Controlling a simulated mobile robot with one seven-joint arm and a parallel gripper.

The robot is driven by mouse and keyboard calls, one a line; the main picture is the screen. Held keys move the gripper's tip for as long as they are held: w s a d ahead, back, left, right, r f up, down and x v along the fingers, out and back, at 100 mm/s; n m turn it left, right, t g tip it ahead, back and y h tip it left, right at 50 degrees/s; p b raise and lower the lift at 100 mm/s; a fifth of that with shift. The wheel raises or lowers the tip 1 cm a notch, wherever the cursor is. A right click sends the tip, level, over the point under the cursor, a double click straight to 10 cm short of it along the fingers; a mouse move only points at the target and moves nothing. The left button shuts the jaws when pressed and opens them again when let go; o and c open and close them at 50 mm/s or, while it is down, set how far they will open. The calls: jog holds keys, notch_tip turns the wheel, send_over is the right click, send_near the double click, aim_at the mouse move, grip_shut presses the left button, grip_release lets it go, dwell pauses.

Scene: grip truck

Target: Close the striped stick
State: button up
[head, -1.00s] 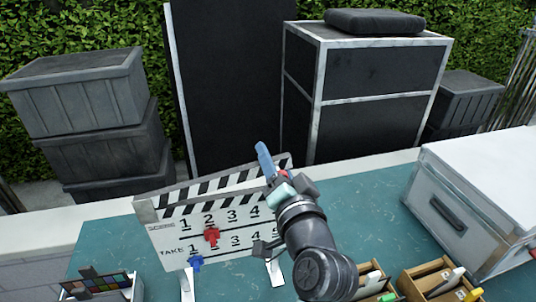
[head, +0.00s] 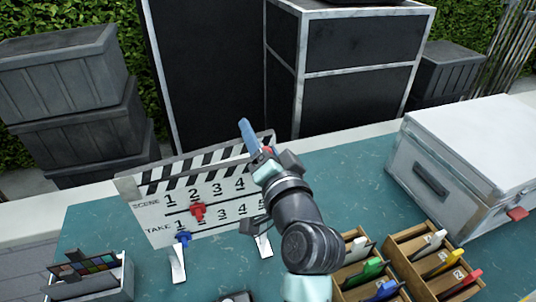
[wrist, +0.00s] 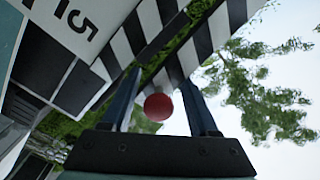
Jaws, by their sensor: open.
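The clapperboard (head: 221,217) stands upright on the teal table, with a red marker (head: 198,211) and a blue marker (head: 183,239) on its face. Its striped stick (head: 190,168) is raised, with a narrow wedge of gap widening to the right; the striped stick also shows in the wrist view (wrist: 227,22). My gripper (head: 255,143) is at the stick's right end. In the wrist view, my gripper (wrist: 160,85) is open, with a red knob (wrist: 158,107) between its fingers. I cannot tell whether either finger touches the knob or stick. My arm hides the board's right edge.
Wooden trays (head: 397,243) with several coloured tabs lie to the right, before a white case (head: 475,150). A grey box with a colour chart (head: 95,265) stands front left. Dark crates and black cases stand behind the table.

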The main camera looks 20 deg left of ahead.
jog(key=b+v, duration=0.3)
jog(key=v, duration=0.9)
jog(key=shift+s+d, duration=0.2)
jog(key=shift+a+r, duration=0.1)
jog(key=c, duration=0.3)
jog(key=a+r+n+p, duration=0.1)
jog(key=n+p, duration=0.1)
jog(key=p, duration=0.1)
jog(key=s+a+r+n+h+p, duration=0.1)
jog(key=n+p, duration=0.1)
jog(key=p, duration=0.1)
jog(key=shift+s+a+r+g+p, duration=0.1)
jog(key=shift+a+r+g+p, duration=0.05)
jog(key=shift+r+g+p, duration=0.2)
grip_shut()
jog(key=s+a+r+n+h+p, duration=0.2)
jog(key=s+r+n+h+p, duration=0.3)
jog(key=n+p, duration=0.65)
jog(key=w+f+y, duration=0.1)
jog(key=w+f, duration=0.4)
jog(key=w, duration=0.5)
jog(key=shift+a, duration=0.5)
